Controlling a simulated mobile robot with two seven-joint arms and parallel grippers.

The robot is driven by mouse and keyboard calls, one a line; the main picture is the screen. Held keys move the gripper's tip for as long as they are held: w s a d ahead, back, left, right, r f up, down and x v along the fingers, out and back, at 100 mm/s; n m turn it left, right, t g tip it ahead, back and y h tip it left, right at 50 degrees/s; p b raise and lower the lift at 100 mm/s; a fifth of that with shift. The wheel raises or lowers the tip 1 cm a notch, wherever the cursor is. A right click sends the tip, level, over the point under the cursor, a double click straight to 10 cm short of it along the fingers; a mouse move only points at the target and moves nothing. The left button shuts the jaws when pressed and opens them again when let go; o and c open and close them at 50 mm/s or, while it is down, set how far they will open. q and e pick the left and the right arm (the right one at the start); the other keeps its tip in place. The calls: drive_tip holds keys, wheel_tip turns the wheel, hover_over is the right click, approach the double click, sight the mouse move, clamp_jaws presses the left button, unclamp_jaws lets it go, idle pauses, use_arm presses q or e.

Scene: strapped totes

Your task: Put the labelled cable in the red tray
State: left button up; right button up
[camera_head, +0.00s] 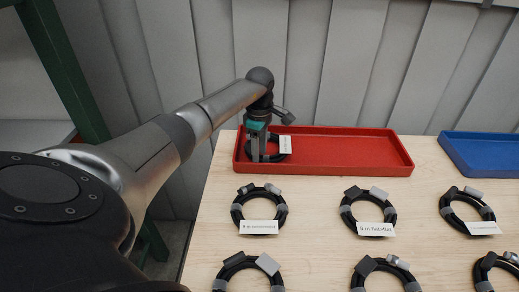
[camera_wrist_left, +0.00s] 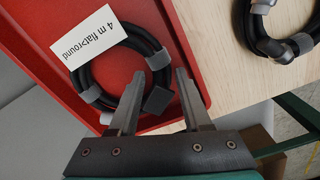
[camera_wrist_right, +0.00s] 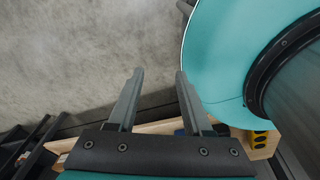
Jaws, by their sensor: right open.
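The red tray (camera_head: 350,152) lies at the back of the wooden table. A black coiled cable (camera_head: 276,149) with a white label lies in its left end. In the left wrist view this cable (camera_wrist_left: 88,94) lies on the tray floor, and its label reads about "4 m flat>round". My left gripper (camera_head: 258,154) points down into the tray at the coil. In the left wrist view its fingers (camera_wrist_left: 160,75) are spread, with the coil's edge and a dark connector near and between them. My right gripper (camera_wrist_right: 159,72) shows only in the right wrist view, open and empty.
Several other coiled cables lie in rows on the table, one labelled coil (camera_head: 367,211) in the middle. A blue tray (camera_head: 485,154) stands at the back right. A grey panelled wall is behind. My right gripper is above the floor, beside a teal rounded surface.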

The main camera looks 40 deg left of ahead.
use_arm(q)
drive_tip(key=shift+r, duration=0.15)
wheel_tip(320, 180, up, 6)
drive_tip(key=shift+r+p, duration=0.2)
drive_tip(key=shift+p, duration=0.65)
wheel_tip(320, 180, up, 6)
drive_tip(key=shift+f+p, duration=0.25)
drive_tip(key=shift+p, duration=0.15)
use_arm(e)
drive_tip(key=shift+g, duration=0.3)
drive_tip(key=s+a+r, duration=0.2)
drive_tip(key=s, duration=0.1)
drive_tip(key=shift+a+r, duration=0.15)
drive_tip(key=shift+r, duration=0.05)
